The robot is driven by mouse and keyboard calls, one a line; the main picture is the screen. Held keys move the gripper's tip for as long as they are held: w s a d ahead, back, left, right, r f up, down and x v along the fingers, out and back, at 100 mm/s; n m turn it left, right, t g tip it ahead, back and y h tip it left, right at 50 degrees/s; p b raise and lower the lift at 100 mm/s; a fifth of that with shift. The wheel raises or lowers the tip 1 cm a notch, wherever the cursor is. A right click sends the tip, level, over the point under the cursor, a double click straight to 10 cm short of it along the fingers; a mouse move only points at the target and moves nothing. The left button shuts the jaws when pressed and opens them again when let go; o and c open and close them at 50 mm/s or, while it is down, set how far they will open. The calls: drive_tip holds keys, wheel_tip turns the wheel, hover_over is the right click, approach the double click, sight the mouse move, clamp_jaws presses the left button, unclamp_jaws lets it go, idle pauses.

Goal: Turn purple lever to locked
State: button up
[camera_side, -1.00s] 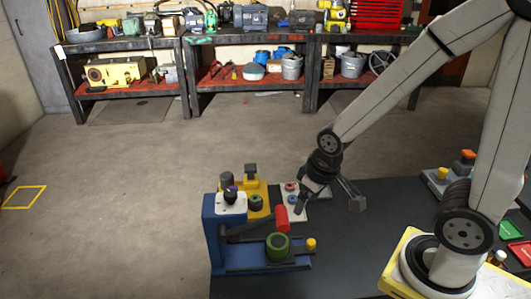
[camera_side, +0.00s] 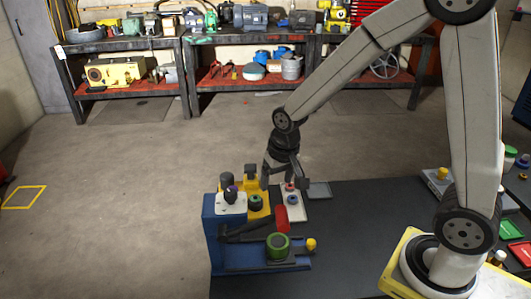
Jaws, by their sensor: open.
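A small purple part (camera_side: 232,189), which looks like the purple lever, sits on a black knob on the white top plate (camera_side: 229,206) of a blue fixture (camera_side: 213,240). Its exact angle is too small to tell. My gripper (camera_side: 283,186) is open and points down, to the right of the purple part and apart from it. It is above or behind a white panel with red and blue round parts (camera_side: 293,211); the exact depth is unclear. Its fingers are partly hard to make out against the dark parts.
A yellow fixture (camera_side: 256,190) stands behind the blue one. The blue fixture also carries a red-ended handle (camera_side: 282,218), a green ring (camera_side: 277,246) and a yellow knob (camera_side: 310,244). A grey plate (camera_side: 319,190) lies beside the white panel.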

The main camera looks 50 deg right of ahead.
drive_tip(key=w+f+m, duration=0.1)
drive_tip(key=w+m, duration=0.1)
drive_tip(key=w, duration=0.3)
drive_tip(key=w+f+m+g, duration=0.1)
drive_tip(key=w+m, duration=0.2)
drive_tip(key=w, duration=0.2)
drive_tip(key=w+f+m, duration=0.1)
drive_tip(key=w+m, duration=0.2)
drive_tip(key=w, duration=0.2)
drive_tip(key=shift+w+d+f+g, duration=0.1)
drive_tip(key=shift+d+f+g, duration=0.15)
drive_tip(key=shift+f+g, duration=0.05)
drive_tip(key=shift+w+f+m, duration=0.4)
drive_tip(key=shift+w+m, duration=0.3)
drive_tip(key=shift+w, duration=0.05)
drive_tip(key=shift+f, duration=3.85)
clamp_jaws()
